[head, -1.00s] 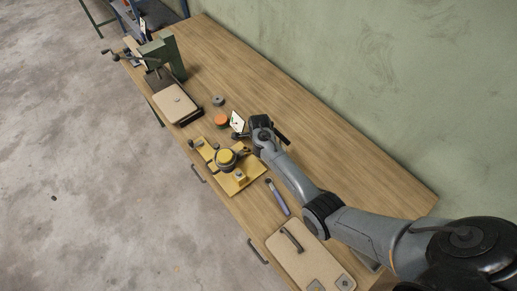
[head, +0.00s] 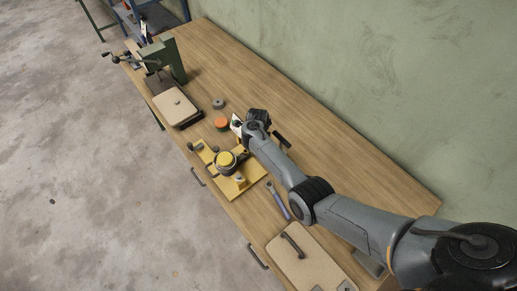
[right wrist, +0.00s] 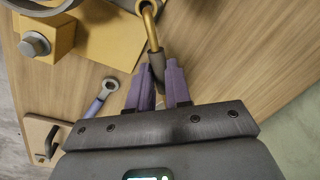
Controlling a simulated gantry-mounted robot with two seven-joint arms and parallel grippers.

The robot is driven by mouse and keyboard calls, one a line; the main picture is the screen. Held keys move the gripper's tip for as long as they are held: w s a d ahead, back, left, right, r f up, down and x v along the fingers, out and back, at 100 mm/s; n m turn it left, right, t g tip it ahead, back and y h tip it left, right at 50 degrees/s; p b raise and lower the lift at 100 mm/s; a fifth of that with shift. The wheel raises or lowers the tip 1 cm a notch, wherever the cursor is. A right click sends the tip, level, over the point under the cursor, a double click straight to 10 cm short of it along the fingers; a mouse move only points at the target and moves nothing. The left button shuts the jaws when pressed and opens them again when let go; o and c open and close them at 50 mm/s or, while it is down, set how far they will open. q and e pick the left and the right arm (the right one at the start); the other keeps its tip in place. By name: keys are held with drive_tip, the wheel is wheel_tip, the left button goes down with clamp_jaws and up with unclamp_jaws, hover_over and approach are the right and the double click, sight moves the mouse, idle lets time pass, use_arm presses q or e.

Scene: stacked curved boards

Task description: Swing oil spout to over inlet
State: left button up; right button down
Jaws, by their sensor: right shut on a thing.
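The oil spout looks like a thin brass tube (right wrist: 150,28) with a dark sleeve, seen in the right wrist view. It runs up from between my fingers to a ring at the top edge. My right gripper (right wrist: 157,72), with purple fingers, is shut on the dark sleeve. A yellow fixture (head: 245,188) with a round housing (head: 226,160) sits on the bench just left of and below my wrist. I cannot tell which part is the inlet. My left gripper is not in view.
A blue-handled wrench (head: 278,202) lies beside the fixture; it also shows in the right wrist view (right wrist: 103,95). A tan board with a handle (head: 305,262) is near the front. An orange-topped round tin (head: 221,123) and a green press (head: 172,60) stand farther along the wooden bench.

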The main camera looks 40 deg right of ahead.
drive_tip(key=shift+d, duration=0.1)
drive_tip(key=c, duration=1.2)
unclamp_jaws()
drive_tip(key=shift+o, duration=0.7)
wheel_tip(320, 180, up, 11)
drive_tip(key=p, duration=0.2)
drive_tip(key=shift+s+a+f+p, duration=0.15)
drive_tip(key=shift+s+a+p, duration=0.2)
drive_tip(key=shift+a, duration=0.1)
